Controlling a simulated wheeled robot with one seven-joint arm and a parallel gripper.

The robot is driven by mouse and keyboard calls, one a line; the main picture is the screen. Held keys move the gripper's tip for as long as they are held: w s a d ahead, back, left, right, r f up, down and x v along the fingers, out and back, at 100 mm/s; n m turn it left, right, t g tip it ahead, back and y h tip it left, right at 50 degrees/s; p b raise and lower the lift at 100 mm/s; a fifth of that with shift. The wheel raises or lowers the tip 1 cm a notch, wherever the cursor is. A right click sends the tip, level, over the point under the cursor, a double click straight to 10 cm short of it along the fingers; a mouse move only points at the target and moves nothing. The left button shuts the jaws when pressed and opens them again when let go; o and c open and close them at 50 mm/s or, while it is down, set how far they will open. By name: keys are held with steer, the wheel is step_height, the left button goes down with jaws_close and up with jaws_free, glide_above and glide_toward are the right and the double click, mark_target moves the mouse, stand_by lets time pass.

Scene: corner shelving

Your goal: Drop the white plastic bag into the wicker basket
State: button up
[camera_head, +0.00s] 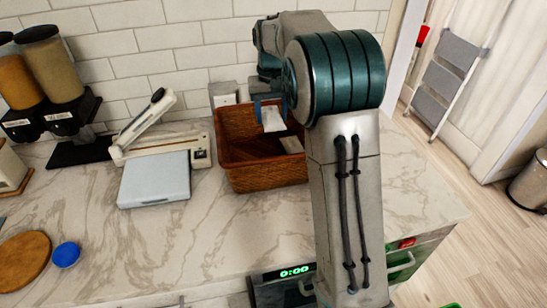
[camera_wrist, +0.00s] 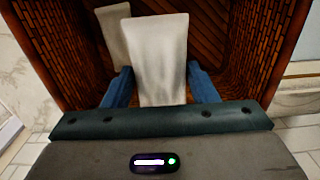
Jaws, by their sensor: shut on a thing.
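The wicker basket (camera_head: 262,178) stands on the marble counter, reddish-brown and open at the top. My gripper (camera_head: 268,108) points down over the basket's opening. It is shut on the white plastic bag (camera_head: 272,120), a pale, flat, upright shape. In the wrist view the bag (camera_wrist: 158,55) stands between the two blue fingers of my gripper (camera_wrist: 160,88), with the woven inside of the basket (camera_wrist: 60,45) around and beyond it. A second pale piece (camera_wrist: 115,32) shows behind the bag inside the basket; I cannot tell what it is. My arm hides the basket's right side in the head view.
A sealer-like device (camera_head: 160,135) and a flat grey scale (camera_head: 154,180) stand left of the basket. Two dispensers (camera_head: 50,65) are at the far left. A blue lid (camera_head: 66,254) and a round wooden board (camera_head: 22,260) lie at front left. The tiled wall (camera_head: 150,45) is close behind.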

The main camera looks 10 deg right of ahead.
steer(key=shift+f, duration=0.35)
steer(key=o, duration=1)
steer(key=shift+o, duration=0.2)
steer(key=shift+r, duration=0.1)
step_height(320, 180, up, 14)
steer(key=shift+p, duration=0.35)
steer(key=shift+s, duration=0.1)
